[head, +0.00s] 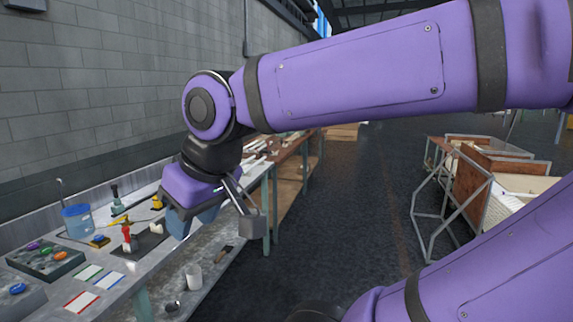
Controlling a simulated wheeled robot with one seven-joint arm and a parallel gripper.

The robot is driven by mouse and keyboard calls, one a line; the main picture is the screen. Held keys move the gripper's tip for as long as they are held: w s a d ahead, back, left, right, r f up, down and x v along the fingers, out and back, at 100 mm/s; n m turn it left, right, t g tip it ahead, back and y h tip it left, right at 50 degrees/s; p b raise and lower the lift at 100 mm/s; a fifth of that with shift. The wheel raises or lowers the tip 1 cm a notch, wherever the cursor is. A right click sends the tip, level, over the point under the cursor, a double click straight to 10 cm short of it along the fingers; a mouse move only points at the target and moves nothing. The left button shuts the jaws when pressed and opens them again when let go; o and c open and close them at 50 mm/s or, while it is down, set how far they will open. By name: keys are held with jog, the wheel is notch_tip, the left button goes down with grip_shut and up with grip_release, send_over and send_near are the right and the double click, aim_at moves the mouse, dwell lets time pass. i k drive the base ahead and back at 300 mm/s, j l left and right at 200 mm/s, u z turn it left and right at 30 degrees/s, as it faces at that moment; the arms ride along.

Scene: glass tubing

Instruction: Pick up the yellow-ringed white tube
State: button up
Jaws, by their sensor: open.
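My gripper (215,226) is open, with its jaws apart and pointing down at the front edge of the workbench. I see nothing between its jaws. Several pale tubes (262,150) lie on the far part of the bench, partly hidden behind my arm. They are too small for me to make out a yellow ring on any of them. I cannot tell which one is the yellow-ringed white tube, or whether it is in view.
The long workbench (135,268) runs along the grey wall. On its near part are a blue bucket (77,222), a red-handled tool (127,238) and a dark tray (45,262) of coloured pieces. A white cylinder (193,277) stands on the lower shelf. Metal-framed crates stand right; the floor between is clear.

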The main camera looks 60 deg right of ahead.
aim_at(249, 159)
jog(key=i+l+z, duration=0.2)
jog(key=z, duration=0.25)
jog(key=i+l+z, duration=0.25)
jog(key=z, duration=0.2)
jog(key=i+z, duration=0.3)
jog(key=z, duration=0.15)
jog(key=i+z, duration=0.2)
jog(key=i, duration=0.9)
jog(key=i+l+u, duration=0.1)
jog(key=u, duration=0.3)
jog(key=i+l+u, duration=0.1)
jog(key=u, duration=0.3)
jog(key=i+l+u, duration=0.1)
jog(key=u, duration=0.25)
jog(key=i+l+u, duration=0.2)
jog(key=l+u, duration=0.2)
jog(key=l, duration=0.75)
jog(key=l+u, duration=0.35)
jog(key=l, duration=1.6)
jog(key=i+l, duration=0.1)
jog(key=l, duration=0.7)
